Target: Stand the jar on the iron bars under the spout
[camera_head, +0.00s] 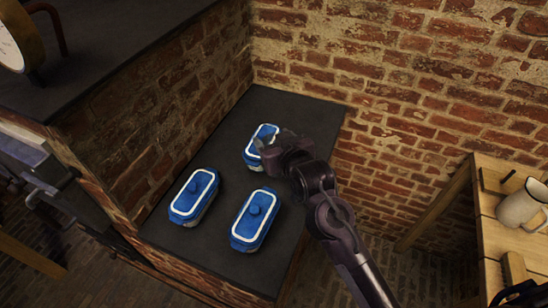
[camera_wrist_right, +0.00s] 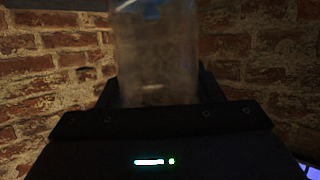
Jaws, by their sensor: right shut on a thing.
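My right gripper (camera_head: 272,146) is over the far part of a dark slab and is shut on a clear glass jar (camera_wrist_right: 155,55). In the right wrist view the jar stands up between the fingers, see-through and a little blurred, its top cut off by the frame edge. In the head view the jar is hard to make out against the far blue-topped block. I cannot pick out the spout or the iron bars for certain in either view. My left gripper is not in view.
Three blue-topped blocks with white outlines stand on the dark slab (camera_head: 262,101): left (camera_head: 194,196), front (camera_head: 254,220) and far (camera_head: 259,145). Brick walls close the back and left. A wooden table (camera_head: 493,236) with a pale mug (camera_head: 521,206) stands at right.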

